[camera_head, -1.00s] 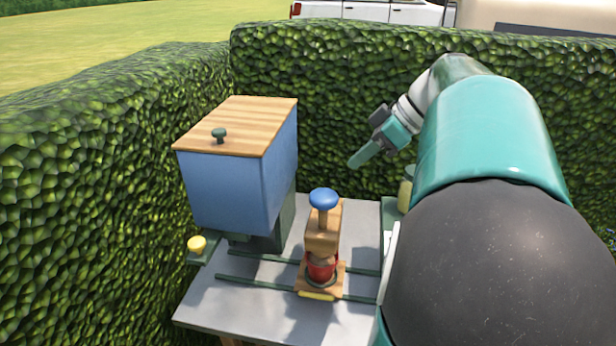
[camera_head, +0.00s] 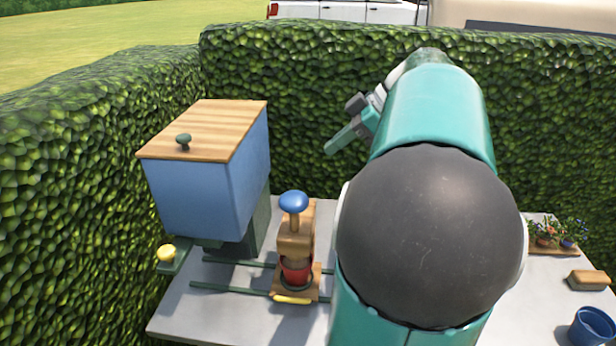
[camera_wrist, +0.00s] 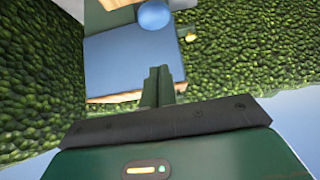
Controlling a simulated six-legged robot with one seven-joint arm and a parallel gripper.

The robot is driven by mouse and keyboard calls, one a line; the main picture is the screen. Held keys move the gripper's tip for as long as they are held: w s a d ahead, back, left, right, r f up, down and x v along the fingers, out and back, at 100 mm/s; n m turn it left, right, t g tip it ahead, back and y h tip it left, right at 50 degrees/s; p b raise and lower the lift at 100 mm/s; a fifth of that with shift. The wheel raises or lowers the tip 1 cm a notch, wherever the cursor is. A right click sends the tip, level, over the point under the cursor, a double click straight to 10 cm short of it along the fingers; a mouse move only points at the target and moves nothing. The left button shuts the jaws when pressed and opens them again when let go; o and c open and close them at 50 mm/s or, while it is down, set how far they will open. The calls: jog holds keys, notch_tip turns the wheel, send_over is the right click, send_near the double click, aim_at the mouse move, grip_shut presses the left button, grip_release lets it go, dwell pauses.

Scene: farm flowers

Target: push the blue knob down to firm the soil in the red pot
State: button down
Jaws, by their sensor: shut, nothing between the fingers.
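The blue knob (camera_head: 293,202) tops a post on a wooden press (camera_head: 297,243) in the head view. The red pot (camera_head: 296,270) sits under the press on a wooden carriage (camera_head: 295,291) with a yellow front edge. Soil in the pot is hidden by the press. My gripper (camera_head: 331,147) is shut and empty, in the air above and to the right of the knob, apart from it. In the wrist view my gripper's fingers (camera_wrist: 158,84) are together, and the blue knob (camera_wrist: 154,15) shows beyond their tips.
A blue hopper (camera_head: 205,190) with a wooden lid stands left of the press, with a yellow knob (camera_head: 167,253) below it. Rails (camera_head: 235,288) cross the grey table. A hedge (camera_head: 300,80) borders the table. Flower pots (camera_head: 560,235), a wooden block (camera_head: 589,280) and a blue pot (camera_head: 592,327) lie right.

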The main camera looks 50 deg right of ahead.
send_over(302, 206)
jog(key=w+d, duration=0.1)
jog(key=w, duration=0.1)
jog(key=f, duration=0.7)
jog(key=shift+s+d+f, duration=0.1)
jog(key=shift+s+d, duration=0.1)
jog(key=shift+s, duration=0.05)
notch_tip(302, 206, down, 3)
jog(key=shift+d+r, duration=0.1)
jog(key=shift+r, duration=0.1)
jog(key=shift+f, duration=0.6)
jog(key=shift+s+f, duration=0.1)
jog(key=shift+f, duration=2.55)
